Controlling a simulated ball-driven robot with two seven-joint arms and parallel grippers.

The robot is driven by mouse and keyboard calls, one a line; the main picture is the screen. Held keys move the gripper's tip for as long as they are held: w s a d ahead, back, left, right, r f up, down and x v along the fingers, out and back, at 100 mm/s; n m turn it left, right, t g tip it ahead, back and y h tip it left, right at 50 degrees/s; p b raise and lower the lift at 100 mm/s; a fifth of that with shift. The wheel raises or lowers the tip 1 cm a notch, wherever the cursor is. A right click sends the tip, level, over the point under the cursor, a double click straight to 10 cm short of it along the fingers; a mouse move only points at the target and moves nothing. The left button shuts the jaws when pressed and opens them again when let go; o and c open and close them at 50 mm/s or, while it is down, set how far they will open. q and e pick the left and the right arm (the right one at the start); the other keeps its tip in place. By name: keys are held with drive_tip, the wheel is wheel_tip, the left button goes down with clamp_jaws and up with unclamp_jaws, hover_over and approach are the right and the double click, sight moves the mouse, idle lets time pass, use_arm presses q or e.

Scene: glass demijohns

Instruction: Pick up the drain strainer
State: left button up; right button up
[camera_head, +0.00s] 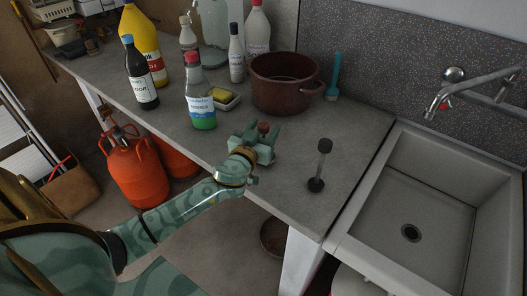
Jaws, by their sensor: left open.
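My left gripper (264,133) is open above the grey worktop, in front of the brown pot. I cannot tell for sure which of these is the drain strainer. A dark round drain (410,232) shows in the sink floor. My right gripper is not in view.
A brown pot (285,92), a green-bottomed bottle (201,105), a yellow sponge (222,96) and several other bottles stand behind the gripper. The pale sink (370,222) and its tap (470,90) are at right. The worktop around the dark upright piece is clear.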

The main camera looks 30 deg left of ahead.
use_arm(q)
clamp_jaws()
